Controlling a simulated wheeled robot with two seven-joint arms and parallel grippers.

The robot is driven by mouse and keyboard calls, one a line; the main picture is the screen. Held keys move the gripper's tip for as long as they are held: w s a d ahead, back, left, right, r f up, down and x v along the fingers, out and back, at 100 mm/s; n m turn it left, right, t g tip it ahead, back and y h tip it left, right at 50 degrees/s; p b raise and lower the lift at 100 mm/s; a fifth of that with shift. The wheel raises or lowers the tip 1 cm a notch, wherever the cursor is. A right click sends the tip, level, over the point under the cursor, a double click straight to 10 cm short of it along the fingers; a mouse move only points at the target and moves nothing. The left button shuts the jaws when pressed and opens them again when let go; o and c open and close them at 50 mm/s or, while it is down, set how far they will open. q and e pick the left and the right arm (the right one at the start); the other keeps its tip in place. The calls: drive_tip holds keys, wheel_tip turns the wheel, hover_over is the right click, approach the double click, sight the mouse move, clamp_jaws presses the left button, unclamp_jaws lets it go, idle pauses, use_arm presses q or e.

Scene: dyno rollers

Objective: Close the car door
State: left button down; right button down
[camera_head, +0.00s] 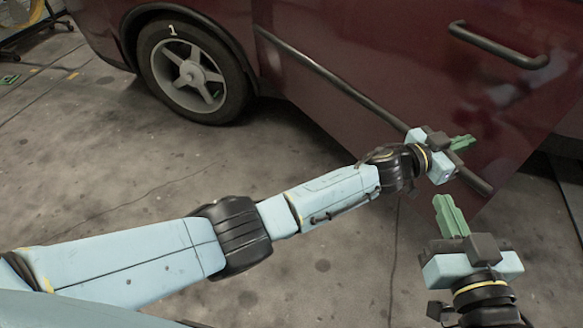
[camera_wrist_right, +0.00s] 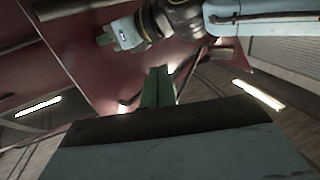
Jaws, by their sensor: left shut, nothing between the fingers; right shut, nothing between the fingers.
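The dark red car door (camera_head: 350,50) fills the upper right of the head view. It stands swung outward from the car, with its free edge at the right and a dark gap behind it. A black handle (camera_head: 498,45) sits high on it, and a black trim strip runs low across it. My left gripper (camera_head: 462,142) is shut and empty, in front of the door's lower part near the trim; contact cannot be told. My right gripper (camera_head: 448,212) is shut and empty, near the door's lower free corner. The right wrist view shows its green fingers (camera_wrist_right: 157,88) and the red panel (camera_wrist_right: 95,60).
The car's wheel (camera_head: 195,72), marked 1, is on the floor left of the door. Bare concrete floor (camera_head: 120,150) is clear below the car. My left arm stretches across the lower middle of the head view.

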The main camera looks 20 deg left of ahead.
drive_tip(key=shift+a+r+t, duration=0.15)
drive_tip(key=shift+r+t, duration=0.55)
drive_tip(key=shift+r, duration=0.3)
